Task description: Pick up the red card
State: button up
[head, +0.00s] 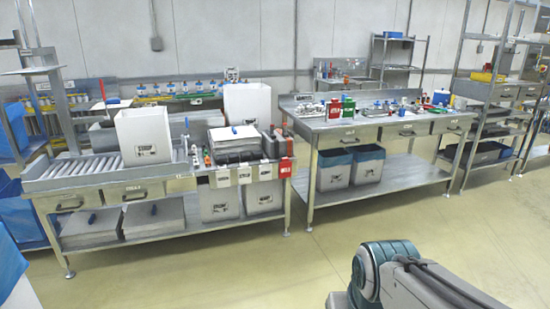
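A red card (286,168) with small white markings hangs at the front right corner of the left workbench, at the end of a row of white cards (245,175). Nothing touches it from my side. My arm shows only as a grey and teal link at the bottom right of the head view, well apart from the card. My gripper is outside the view.
The left steel workbench (150,190) carries rollers, white boxes (143,136) and a stack of sheets. A second bench (385,122) to the right holds a red box (334,109) and small items. Open floor (250,270) lies in front of both.

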aim_at(285, 166)
jog(key=z, duration=0.3)
jog(key=i, duration=3.15)
jog(key=u, duration=0.6)
jog(key=i, duration=1.05)
jog(key=u, duration=0.25)
